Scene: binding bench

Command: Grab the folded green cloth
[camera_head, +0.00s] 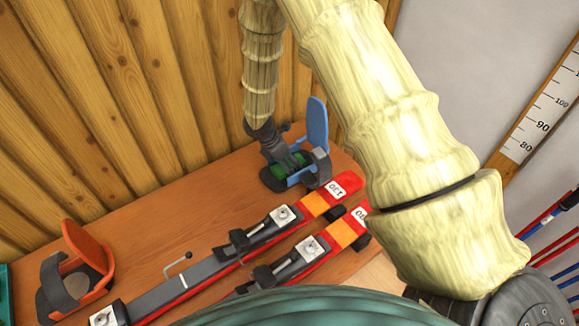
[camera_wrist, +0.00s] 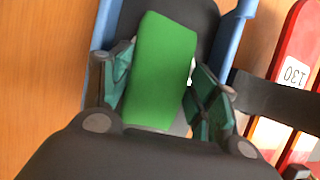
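The folded green cloth (camera_wrist: 163,68) is a smooth green block lying in the dark bed of a blue binding (camera_wrist: 102,28). In the head view, the blue binding (camera_head: 317,122) stands at the bench's far end, and the green cloth (camera_head: 290,166) shows only partly behind my gripper (camera_head: 287,155). In the wrist view, my gripper (camera_wrist: 158,92) points down with one teal-padded finger on each side of the cloth. The fingers are spread. The left pad is very close to the cloth's edge; contact is unclear. The right pad appears slightly apart from it.
Red and orange skis with grey bindings (camera_head: 262,232) lie right beside the blue binding on the wooden bench (camera_head: 190,215). An orange binding (camera_head: 88,255) sits at the left. A plank wall (camera_head: 120,90) rises close behind the bench.

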